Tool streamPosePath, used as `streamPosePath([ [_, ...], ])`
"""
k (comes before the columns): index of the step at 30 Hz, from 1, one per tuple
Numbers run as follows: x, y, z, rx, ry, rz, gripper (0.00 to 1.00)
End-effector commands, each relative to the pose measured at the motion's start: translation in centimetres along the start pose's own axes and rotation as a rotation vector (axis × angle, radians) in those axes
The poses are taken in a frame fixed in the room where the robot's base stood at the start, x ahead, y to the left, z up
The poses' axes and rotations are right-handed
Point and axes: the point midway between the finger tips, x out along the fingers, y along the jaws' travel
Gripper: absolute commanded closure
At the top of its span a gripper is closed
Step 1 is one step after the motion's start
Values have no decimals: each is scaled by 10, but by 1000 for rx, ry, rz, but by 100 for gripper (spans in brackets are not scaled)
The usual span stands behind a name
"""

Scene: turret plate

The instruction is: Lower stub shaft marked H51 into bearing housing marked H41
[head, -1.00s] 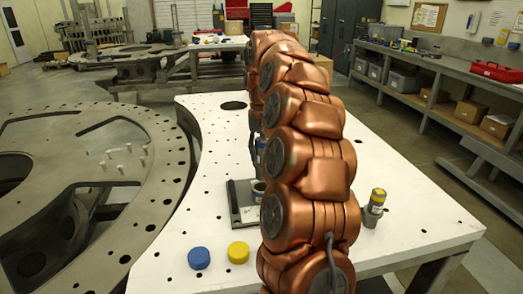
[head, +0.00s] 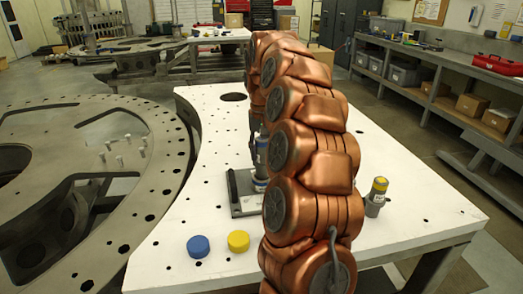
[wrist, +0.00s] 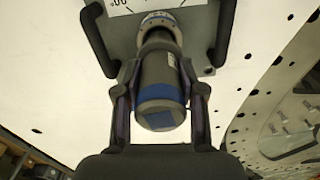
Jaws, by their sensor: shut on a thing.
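The stub shaft (wrist: 160,75) is a dark grey cylinder with a blue band and a blue square on its near end. My gripper (wrist: 161,98) is shut on it, one finger on each side. Its narrower far end meets the pale ring of the bearing housing (wrist: 157,18) in the wrist view; how deep it sits I cannot tell. In the head view the shaft (head: 262,150) stands roughly upright over the housing (head: 260,184), which sits on a dark grey base plate (head: 235,190). My arm hides part of both. The H51 and H41 marks are not legible.
A blue cap (head: 199,246) and a yellow cap (head: 238,241) lie on the white table (head: 420,215) at the front left. A yellow-topped grey part (head: 377,196) stands right of my arm. The large round plate (head: 130,215) borders the table on the left.

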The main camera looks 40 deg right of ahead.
Motion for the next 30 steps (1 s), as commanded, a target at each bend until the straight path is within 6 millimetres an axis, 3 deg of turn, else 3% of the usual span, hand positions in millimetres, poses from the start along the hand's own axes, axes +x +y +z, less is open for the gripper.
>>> streamPosePath([
  [30,38,0,0,0,2,0,100],
])
